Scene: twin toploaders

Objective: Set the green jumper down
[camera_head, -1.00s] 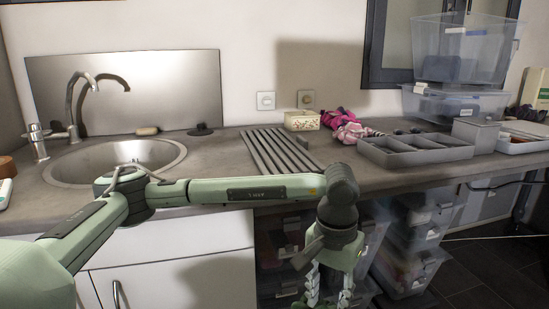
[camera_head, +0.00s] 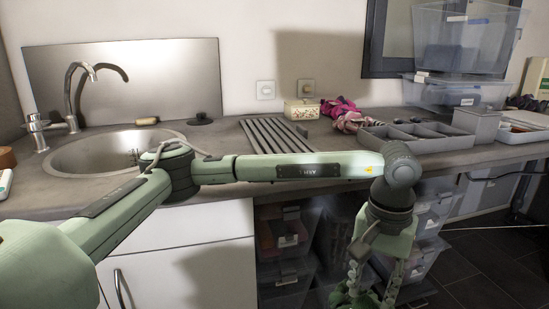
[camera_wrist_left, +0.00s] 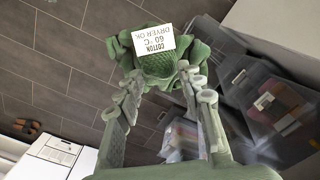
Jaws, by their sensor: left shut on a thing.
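The green jumper (camera_wrist_left: 165,62) shows in the left wrist view, bunched up, with a white label reading "COTTON 60°C DRYER OK". My left gripper (camera_wrist_left: 163,88) is shut on it, with a finger at each side of the cloth. The jumper hangs above dark floor tiles. In the head view my left gripper (camera_head: 372,290) points down in front of the counter, at the bottom edge of the picture. My right gripper is in neither view.
The counter (camera_head: 225,170) holds a sink (camera_head: 85,155), a pink cloth bundle (camera_head: 342,112) and a grey divided tray (camera_head: 415,140). Clear bins (camera_head: 283,230) stand under it, close to the gripper. Dark floor (camera_head: 490,260) is open at right. A white boxy thing (camera_wrist_left: 50,160) stands below left in the wrist view.

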